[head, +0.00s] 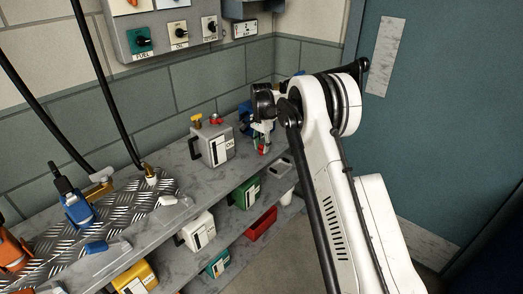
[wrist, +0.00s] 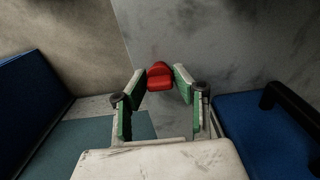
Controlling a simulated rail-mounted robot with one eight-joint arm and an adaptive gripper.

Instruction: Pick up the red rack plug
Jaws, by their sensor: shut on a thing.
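The red rack plug (wrist: 160,72) is between the green-padded fingertips of my gripper (wrist: 160,84) in the wrist view. My gripper is shut on it, with one finger at each side. In the head view my gripper (head: 263,141) points down near the back right end of the bench, to the right of the grey tank. A small bit of red (head: 263,150) shows at its fingertips there. The lower part of the plug and what is under it cannot be made out.
A grey tank (head: 221,146) with yellow and red caps stands left of my gripper. Blue things lie at the left (wrist: 30,100) and right (wrist: 262,135) of the wrist view. Lower shelves hold a green tank (head: 247,192) and a red bin (head: 261,222). A teal door (head: 440,120) is at right.

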